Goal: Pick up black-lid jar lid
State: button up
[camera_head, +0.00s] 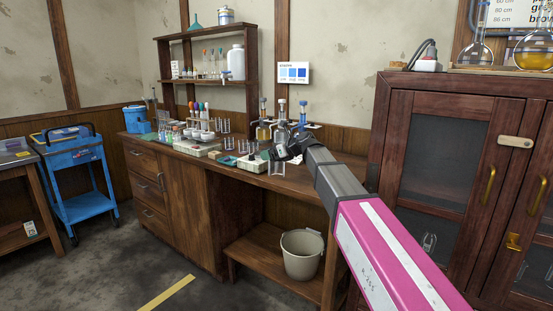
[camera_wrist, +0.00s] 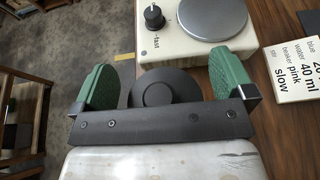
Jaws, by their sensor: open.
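The black round lid (camera_wrist: 155,88), with a raised round centre, shows in the wrist view between the two fingers of my gripper (camera_wrist: 163,80). The fingers have green pads and stand wide apart, one on each side of the lid, with visible gaps. The gripper's dark palm bar covers the lid's near edge, and the jar body below it is hidden. I cannot tell the height of the fingers relative to the lid. In the head view my gripper (camera_head: 282,150) is over the wooden bench, and the lid cannot be made out there.
A cream stirrer with a grey plate (camera_wrist: 213,16) and a black knob stands just beyond the lid. A printed card (camera_wrist: 297,69) lies to the right. Glassware (camera_head: 281,133) stands close behind my gripper. A bucket (camera_head: 302,255) is on the low shelf.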

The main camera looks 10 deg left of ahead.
jog(key=c, duration=0.9)
